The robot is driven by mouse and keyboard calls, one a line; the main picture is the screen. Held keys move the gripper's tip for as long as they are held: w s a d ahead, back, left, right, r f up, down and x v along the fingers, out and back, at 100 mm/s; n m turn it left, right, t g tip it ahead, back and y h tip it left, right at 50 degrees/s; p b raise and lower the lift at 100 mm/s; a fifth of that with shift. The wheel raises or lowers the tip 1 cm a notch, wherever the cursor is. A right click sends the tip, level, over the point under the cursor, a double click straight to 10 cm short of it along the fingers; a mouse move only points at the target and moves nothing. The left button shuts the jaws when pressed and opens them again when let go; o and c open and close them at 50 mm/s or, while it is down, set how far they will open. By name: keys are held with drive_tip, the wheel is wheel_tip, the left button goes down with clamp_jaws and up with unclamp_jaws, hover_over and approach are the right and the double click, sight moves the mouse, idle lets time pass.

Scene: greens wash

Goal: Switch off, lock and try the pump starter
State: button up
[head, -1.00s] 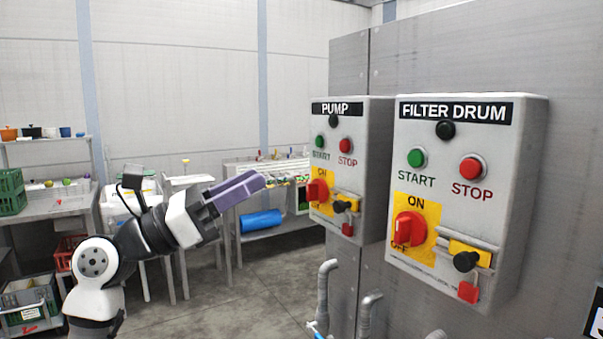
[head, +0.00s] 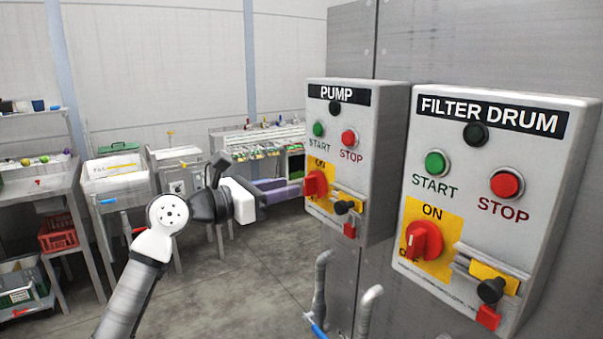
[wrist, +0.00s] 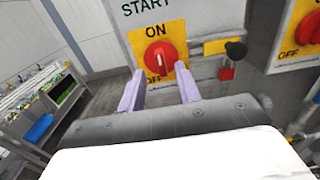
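The pump starter box (head: 388,115) is on the steel panel. Its red switch knob (head: 316,184) sits on a yellow plate between ON and OFF markings; I cannot tell its exact setting. Beside it are a yellow slide with a black knob (head: 343,207) and a red padlock (head: 349,230). The green START button (head: 318,129), red STOP button (head: 349,138) and a dark lamp (head: 335,108) are above. My gripper (wrist: 160,73) is open and empty, its purple fingers pointing at the knob. In the wrist view the knob (wrist: 160,56) shows between the fingertips; contact is unclear.
The similar filter drum box (head: 500,150), with its own red knob (head: 424,241) and red padlock (head: 488,316), stands close at right. Grey pipes (head: 322,285) rise below the boxes. Tables and crates stand behind at left. The floor (head: 240,280) between is open.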

sight(304, 182)
drive_tip(key=p+x, duration=0.1)
drive_tip(key=x, duration=0.4)
drive_tip(key=shift+p, duration=0.35)
clamp_jaws()
